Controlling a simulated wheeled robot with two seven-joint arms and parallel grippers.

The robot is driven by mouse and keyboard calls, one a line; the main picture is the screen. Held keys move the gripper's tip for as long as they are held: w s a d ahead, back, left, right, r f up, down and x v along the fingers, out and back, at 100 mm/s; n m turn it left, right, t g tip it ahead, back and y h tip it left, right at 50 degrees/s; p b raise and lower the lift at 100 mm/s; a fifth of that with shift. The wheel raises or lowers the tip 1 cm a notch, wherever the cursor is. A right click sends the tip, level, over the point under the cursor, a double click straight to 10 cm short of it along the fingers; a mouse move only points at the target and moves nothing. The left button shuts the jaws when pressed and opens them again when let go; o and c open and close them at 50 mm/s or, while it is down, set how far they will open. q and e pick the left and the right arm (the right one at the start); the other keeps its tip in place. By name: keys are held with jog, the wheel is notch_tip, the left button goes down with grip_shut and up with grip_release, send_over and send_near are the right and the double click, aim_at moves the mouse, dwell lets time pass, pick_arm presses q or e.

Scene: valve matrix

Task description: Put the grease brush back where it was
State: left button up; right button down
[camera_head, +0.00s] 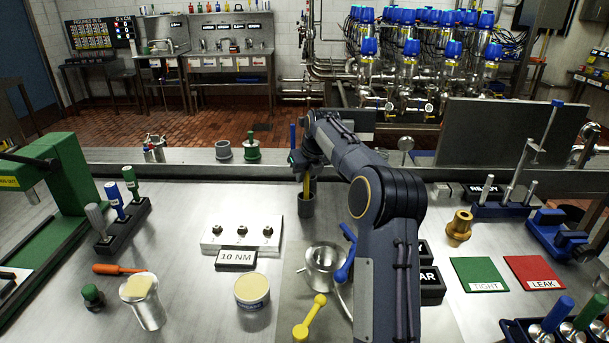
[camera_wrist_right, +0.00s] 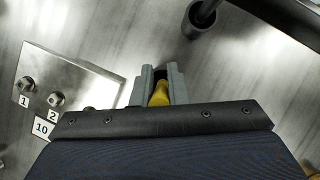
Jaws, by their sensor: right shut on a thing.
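My right gripper (camera_head: 304,165) is shut on the grease brush, whose yellow handle (camera_head: 307,184) shows just below the fingers in the head view. In the right wrist view the yellow handle (camera_wrist_right: 160,93) sits between the grey fingertips (camera_wrist_right: 161,84). A dark grey cup (camera_head: 306,206) stands on the bench below the gripper. In the head view the brush lines up with the cup's mouth; in the wrist view the cup (camera_wrist_right: 203,18) lies off to the upper right of the fingers. The brush's lower end is hidden, so I cannot tell whether it is inside. My left gripper is not in view.
A tin of pale grease (camera_head: 252,292) and a metal beaker (camera_head: 143,303) stand at front left. The 10 NM block (camera_head: 241,233) is left of the cup. A metal valve body (camera_head: 323,262) and blue and yellow handles lie near my right arm. A rail (camera_head: 400,165) runs behind.

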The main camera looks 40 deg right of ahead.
jog(key=c, duration=1.4)
grip_release()
jog(key=shift+c, duration=0.2)
jog(key=v, duration=1.2)
jog(key=shift+a+r, duration=0.1)
jog(key=shift+r, duration=0.05)
